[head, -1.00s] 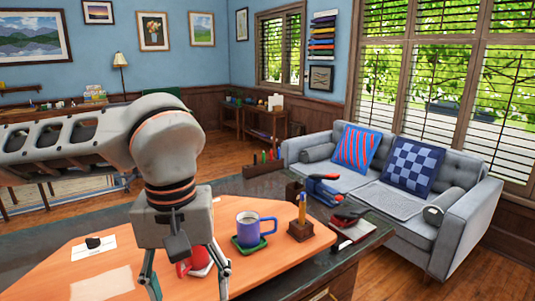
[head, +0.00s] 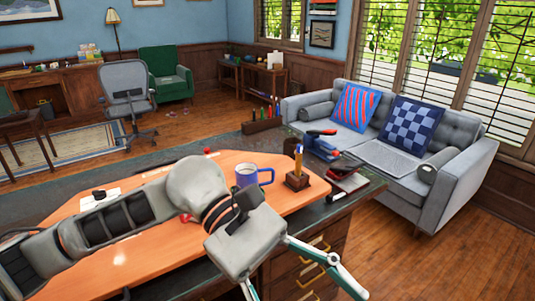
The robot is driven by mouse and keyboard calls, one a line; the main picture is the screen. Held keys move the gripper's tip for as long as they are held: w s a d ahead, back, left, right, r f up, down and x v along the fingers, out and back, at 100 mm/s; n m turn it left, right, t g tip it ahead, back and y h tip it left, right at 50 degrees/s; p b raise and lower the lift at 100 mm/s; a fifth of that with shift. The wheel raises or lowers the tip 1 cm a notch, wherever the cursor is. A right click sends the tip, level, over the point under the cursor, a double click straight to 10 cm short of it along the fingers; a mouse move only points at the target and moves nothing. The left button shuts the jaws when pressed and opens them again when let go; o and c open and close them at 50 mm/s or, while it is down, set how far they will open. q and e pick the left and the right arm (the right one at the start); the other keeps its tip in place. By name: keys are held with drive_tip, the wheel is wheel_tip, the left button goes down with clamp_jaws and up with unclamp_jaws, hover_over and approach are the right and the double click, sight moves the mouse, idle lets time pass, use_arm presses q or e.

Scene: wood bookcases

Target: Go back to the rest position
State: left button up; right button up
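My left gripper (head: 300,286) is at the lower middle of the head view, over the desk's front edge. My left arm lies across the orange desk top (head: 290,208). The blue mug (head: 246,177) stands upright on the desk behind my wrist. A small bit of red (head: 185,217) shows beside my arm, mostly hidden; I cannot tell what it is. My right gripper is not in view.
A pen holder (head: 297,180) and stacked books (head: 345,180) stand at the desk's right end. Drawers (head: 312,255) are under it. A grey sofa (head: 455,175) is at the right, an office chair (head: 125,90) and green armchair (head: 167,75) at the back left. Wooden floor is open at lower right.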

use_arm(q)
wheel_tip(320, 180, up, 4)
drive_tip(key=d+n+g+h, duration=0.1)
drive_tip(key=d+n+h, duration=0.2)
drive_tip(key=n+h, duration=0.15)
drive_tip(key=w+a+r+n+t+h, duration=0.2)
drive_tip(key=w+n+t+h, duration=0.8)
drive_tip(key=n, duration=0.6)
drive_tip(key=w+a+f+n+t+y, duration=0.55)
drive_tip(key=f+n+t, duration=0.2)
drive_tip(key=n, duration=0.35)
drive_tip(key=w+a+f+n+t+y, duration=0.4)
drive_tip(key=w+f+n+t, duration=0.2)
drive_tip(key=n+t, duration=0.4)
drive_tip(key=s+a+f+n+g+y, duration=0.15)
drive_tip(key=a+f+n+y, duration=0.3)
drive_tip(key=f, duration=0.55)
drive_tip(key=s+a+f+n+g+y, duration=0.1)
drive_tip(key=s+a+f+n+y, duration=0.2)
drive_tip(key=a+f+n, duration=0.45)
drive_tip(key=s+a+f+n+g+y, duration=0.2)
drive_tip(key=f+n+y, duration=0.2)
drive_tip(key=f, duration=0.7)
drive_tip(key=s+a+f+n+g+y, duration=0.1)
drive_tip(key=s+a+f+n+g, duration=0.1)
drive_tip(key=s+f, duration=0.7)
drive_tip(key=a+n, duration=0.1)
drive_tip(key=a, duration=0.1)
drive_tip(key=shift+a+g, duration=0.3)
drive_tip(key=shift+y, duration=0.25)
